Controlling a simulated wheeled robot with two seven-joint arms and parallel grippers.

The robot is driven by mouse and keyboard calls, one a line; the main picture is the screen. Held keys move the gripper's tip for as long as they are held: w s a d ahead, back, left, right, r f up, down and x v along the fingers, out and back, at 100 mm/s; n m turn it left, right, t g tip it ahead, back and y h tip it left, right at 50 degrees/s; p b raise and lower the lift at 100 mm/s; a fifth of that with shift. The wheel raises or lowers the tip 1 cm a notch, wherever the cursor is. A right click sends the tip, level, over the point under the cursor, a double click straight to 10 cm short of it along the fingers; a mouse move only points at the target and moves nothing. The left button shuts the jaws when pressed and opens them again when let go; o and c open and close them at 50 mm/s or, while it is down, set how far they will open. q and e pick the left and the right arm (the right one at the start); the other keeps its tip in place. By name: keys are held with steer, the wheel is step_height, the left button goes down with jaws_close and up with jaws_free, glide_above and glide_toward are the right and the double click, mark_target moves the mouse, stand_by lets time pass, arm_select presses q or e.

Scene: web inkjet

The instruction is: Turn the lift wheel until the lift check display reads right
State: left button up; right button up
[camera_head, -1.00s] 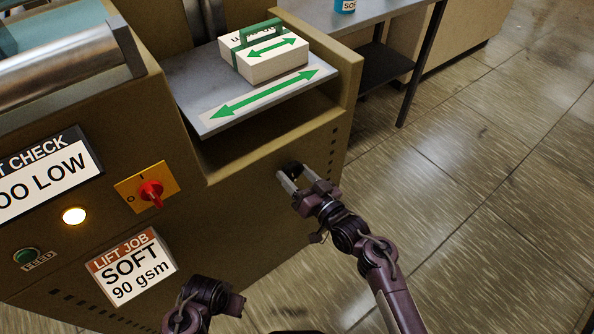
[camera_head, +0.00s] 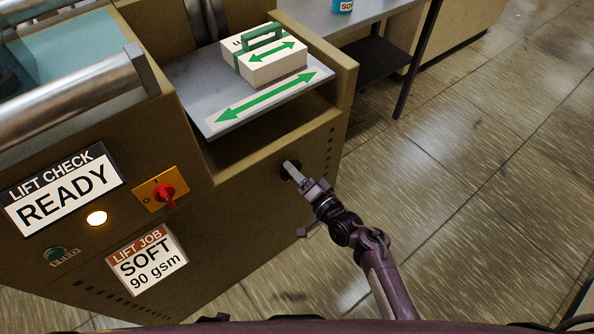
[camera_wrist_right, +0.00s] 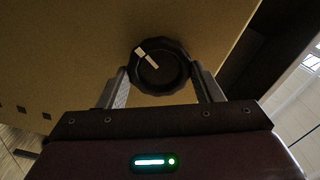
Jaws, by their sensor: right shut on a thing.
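The lift check display (camera_head: 64,190) on the machine's front reads READY. The lift wheel is a black ribbed knob with a white mark, seen in the right wrist view (camera_wrist_right: 159,72); its mark points up and left there. My right gripper (camera_head: 290,170) is at the machine's front below the paper shelf. In the right wrist view its two fingers (camera_wrist_right: 160,84) are shut on the knob's sides. In the head view the gripper mostly hides the knob. My left gripper is not in view.
A lift job card (camera_head: 146,258) reads SOFT 90 gsm. A red rotary switch (camera_head: 166,195), a lit lamp (camera_head: 96,218) and a green feed button (camera_head: 55,254) are nearby. A banded paper block (camera_head: 264,60) sits on the shelf (camera_head: 225,115). Open floor lies right.

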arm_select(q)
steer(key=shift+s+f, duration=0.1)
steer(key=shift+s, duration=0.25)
arm_select(e)
steer(key=shift+m, duration=0.3)
steer(key=o, duration=1)
steer(key=shift+c, duration=0.2)
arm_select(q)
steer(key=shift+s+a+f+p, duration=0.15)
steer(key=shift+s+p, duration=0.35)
arm_select(e)
steer(key=v, duration=0.7)
steer(key=shift+s+d, duration=0.25)
